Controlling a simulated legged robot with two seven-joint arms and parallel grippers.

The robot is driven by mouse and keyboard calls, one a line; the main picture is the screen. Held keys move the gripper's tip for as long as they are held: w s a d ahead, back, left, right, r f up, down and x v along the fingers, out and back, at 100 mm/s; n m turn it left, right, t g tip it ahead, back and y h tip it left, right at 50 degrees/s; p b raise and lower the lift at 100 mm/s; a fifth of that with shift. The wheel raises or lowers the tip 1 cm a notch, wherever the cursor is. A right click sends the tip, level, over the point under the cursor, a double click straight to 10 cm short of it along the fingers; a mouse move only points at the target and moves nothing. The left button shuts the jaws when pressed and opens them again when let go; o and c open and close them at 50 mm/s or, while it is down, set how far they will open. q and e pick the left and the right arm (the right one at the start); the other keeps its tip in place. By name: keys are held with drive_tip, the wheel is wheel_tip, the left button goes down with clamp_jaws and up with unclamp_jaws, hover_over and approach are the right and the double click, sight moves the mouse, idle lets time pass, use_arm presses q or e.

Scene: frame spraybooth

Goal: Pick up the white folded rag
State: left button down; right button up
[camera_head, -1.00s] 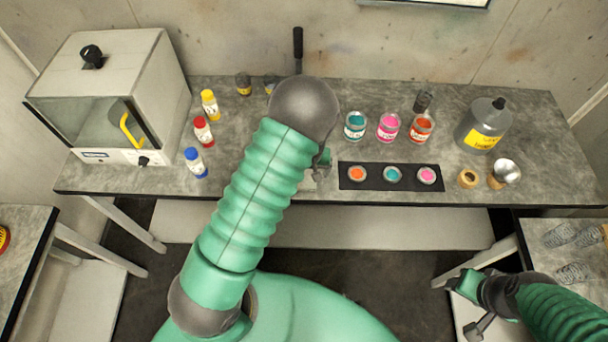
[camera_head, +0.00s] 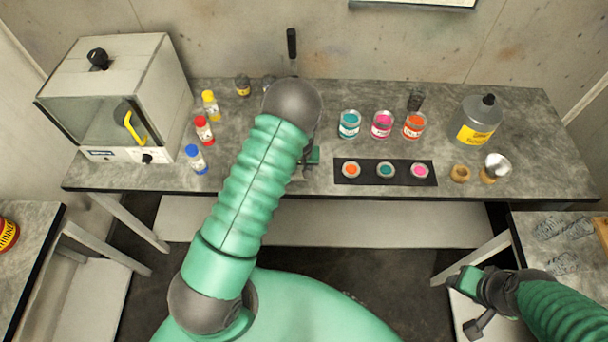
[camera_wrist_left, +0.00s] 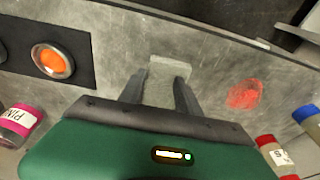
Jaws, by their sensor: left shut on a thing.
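The white folded rag (camera_wrist_left: 169,68) shows as a pale grey-white strip in the left wrist view. My left gripper (camera_wrist_left: 159,86) is shut on it, with a dark finger on either side. The rag's far end sticks out past the fingertips, over the grey worktop. I cannot tell whether it still touches the top. In the head view my left arm hides most of this gripper and the rag. My right gripper (camera_head: 466,302) is low at the right, away from the rag; its opening is unclear.
The worktop (camera_head: 240,181) carries a booth box (camera_head: 115,95), yellow (camera_head: 210,104), red (camera_head: 204,130) and blue (camera_head: 195,159) bottles, paint cans (camera_head: 382,124), a black strip (camera_head: 345,180) with three small pots, and a grey jug (camera_head: 478,121). A red stain (camera_wrist_left: 245,94) marks the top.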

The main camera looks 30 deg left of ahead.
use_arm(q)
drive_tip(key=shift+s+d+f, duration=0.45)
drive_tip(key=shift+s+f, duration=0.15)
drive_tip(key=shift+f, duration=0.2)
drive_tip(key=shift+a+r, duration=0.1)
drive_tip(key=shift+r, duration=0.05)
drive_tip(key=shift+w+r+b, duration=0.2)
drive_tip(key=shift+w+b, duration=0.05)
drive_tip(key=shift+b, duration=0.1)
drive_tip(key=shift+w+r+b, duration=0.4)
drive_tip(key=shift+w+r, duration=0.15)
drive_tip(key=shift+r, duration=0.35)
drive_tip(key=shift+s+d+g, duration=0.2)
drive_tip(key=shift+s+g, duration=0.1)
drive_tip(key=shift+s, duration=0.3)
drive_tip(key=s+d+r+b, duration=0.2)
drive_tip(key=s+b, duration=0.1)
drive_tip(key=s, duration=1.1)
drive_tip(key=shift+s+d+r, duration=0.15)
drive_tip(key=shift+d+r, duration=0.05)
drive_tip(key=shift+d, duration=0.2)
use_arm(e)
wheel_tip(320, 180, down, 6)
drive_tip(key=w+a, duration=0.1)
drive_tip(key=shift+w+a+r, duration=0.2)
drive_tip(key=shift+w+a, duration=0.05)
drive_tip(key=shift+a, duration=0.15)
use_arm(q)
drive_tip(key=c, duration=2.2)
unclamp_jaws()
